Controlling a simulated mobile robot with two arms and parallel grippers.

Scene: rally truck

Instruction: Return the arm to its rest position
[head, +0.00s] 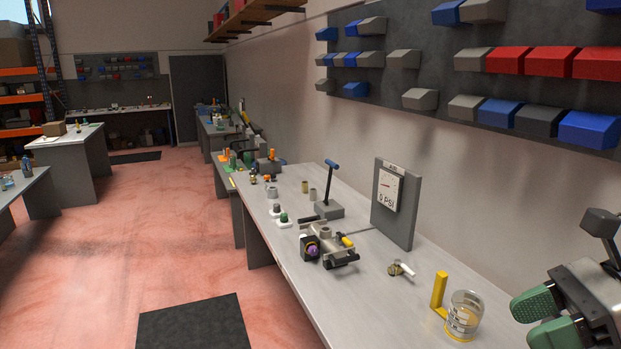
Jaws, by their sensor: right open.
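My right gripper (540,318) is at the lower right of the head view, with green pads on its two fingers. The fingers are apart and nothing shows between them. It is to the right of a clear cup with yellowish contents (463,316) and a yellow upright piece (439,290) at the near end of the workbench (375,285). A gap shows between the gripper and the cup. My left gripper is not in the picture.
A grey gauge panel marked PSI (396,205) stands on the bench. A clamp-like assembly (326,247), a blue-handled lever (330,200) and a small valve (400,269) are further along. Bins (525,60) hang on the wall. The floor at left is open around a dark mat (197,325).

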